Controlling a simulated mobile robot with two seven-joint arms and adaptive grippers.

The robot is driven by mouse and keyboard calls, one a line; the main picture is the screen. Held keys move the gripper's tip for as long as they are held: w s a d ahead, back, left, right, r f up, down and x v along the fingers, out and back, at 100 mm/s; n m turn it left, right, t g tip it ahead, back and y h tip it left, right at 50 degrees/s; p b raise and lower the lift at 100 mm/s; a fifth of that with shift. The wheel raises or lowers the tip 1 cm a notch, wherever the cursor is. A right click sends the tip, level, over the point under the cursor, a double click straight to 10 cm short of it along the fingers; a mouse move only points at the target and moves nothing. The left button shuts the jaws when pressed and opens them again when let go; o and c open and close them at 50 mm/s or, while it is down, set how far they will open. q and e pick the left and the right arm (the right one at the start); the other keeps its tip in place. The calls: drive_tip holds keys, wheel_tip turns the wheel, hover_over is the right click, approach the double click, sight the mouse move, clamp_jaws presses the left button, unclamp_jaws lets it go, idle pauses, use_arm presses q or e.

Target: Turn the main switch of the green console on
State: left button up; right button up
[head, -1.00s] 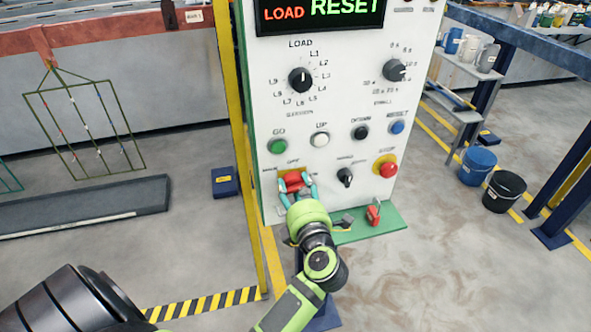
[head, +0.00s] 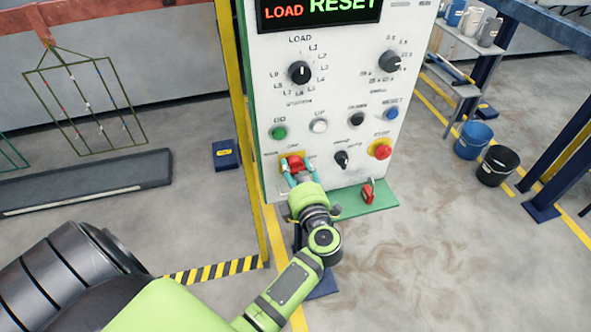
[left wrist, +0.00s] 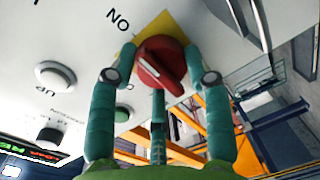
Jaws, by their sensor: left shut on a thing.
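The console (head: 345,110) is a white panel with green side edges. Its main switch is a red rotary knob (head: 294,163) on a yellow plate at the lower left. My left gripper (head: 295,170) is shut on this knob, with its teal fingers on either side. In the left wrist view, the red knob (left wrist: 160,62) sits between the fingers (left wrist: 162,75), and a pale mark shows on its face. A printed ON label (left wrist: 118,20) appears upside down beside the yellow plate. Part of the knob is hidden by the fingers. My right gripper is not in view.
Near the switch are a green button (head: 279,133), a black selector (head: 341,159) and a red stop button (head: 380,150). A red padlock-like item (head: 368,191) is on the green ledge (head: 382,201) below. A yellow post (head: 238,130) stands close left.

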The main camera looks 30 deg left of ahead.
use_arm(q)
drive_tip(key=shift+r, duration=0.1)
drive_tip(key=o, duration=1.1)
drive_tip(key=shift+w, duration=0.1)
